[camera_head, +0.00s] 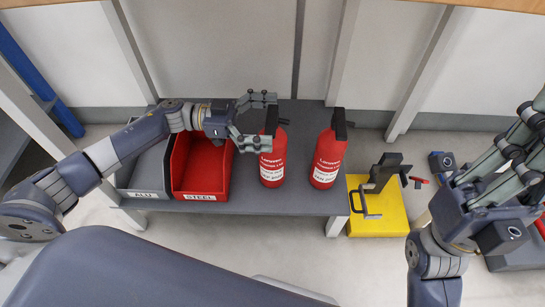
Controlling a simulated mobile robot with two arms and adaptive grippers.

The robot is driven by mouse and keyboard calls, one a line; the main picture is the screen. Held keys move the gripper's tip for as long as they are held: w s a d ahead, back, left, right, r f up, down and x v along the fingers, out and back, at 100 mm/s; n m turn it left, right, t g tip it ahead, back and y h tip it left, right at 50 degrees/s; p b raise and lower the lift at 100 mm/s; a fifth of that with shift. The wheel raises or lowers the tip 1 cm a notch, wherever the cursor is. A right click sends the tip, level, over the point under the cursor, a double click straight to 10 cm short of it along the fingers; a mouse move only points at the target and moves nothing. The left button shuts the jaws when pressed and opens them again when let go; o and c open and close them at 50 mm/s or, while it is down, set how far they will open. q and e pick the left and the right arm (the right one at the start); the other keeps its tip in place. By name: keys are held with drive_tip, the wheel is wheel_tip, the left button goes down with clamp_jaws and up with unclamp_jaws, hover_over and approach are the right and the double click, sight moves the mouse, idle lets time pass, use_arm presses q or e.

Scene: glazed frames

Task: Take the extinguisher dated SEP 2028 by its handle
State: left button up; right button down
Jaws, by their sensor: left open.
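Two red extinguishers with black tops and white labels stand upright on a low grey shelf (235,203). One is the left extinguisher (271,172); the other is the right extinguisher (326,160). The label print is too small for me to read a date on either. My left gripper (270,121) is open, with its fingers pointing right at the left extinguisher's black handle (271,121). The handle lies between the fingers in the picture; I cannot tell whether they touch it. My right gripper (527,142) is at the right edge, away from both extinguishers, its fingertips partly cut off.
A red bin (202,196) marked STEEL and a grey bin (143,194) marked ALU stand left of the extinguishers. A yellow case (393,213) with a dark device on it is to the right. Grey posts and a wall stand behind.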

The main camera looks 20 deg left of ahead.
use_arm(q)
drive_tip(key=shift+d, duration=0.1)
drive_tip(key=shift+c, duration=0.2)
drive_tip(key=c, duration=1.4)
drive_tip(key=shift+w+r, duration=0.1)
drive_tip(key=shift+r, duration=0.15)
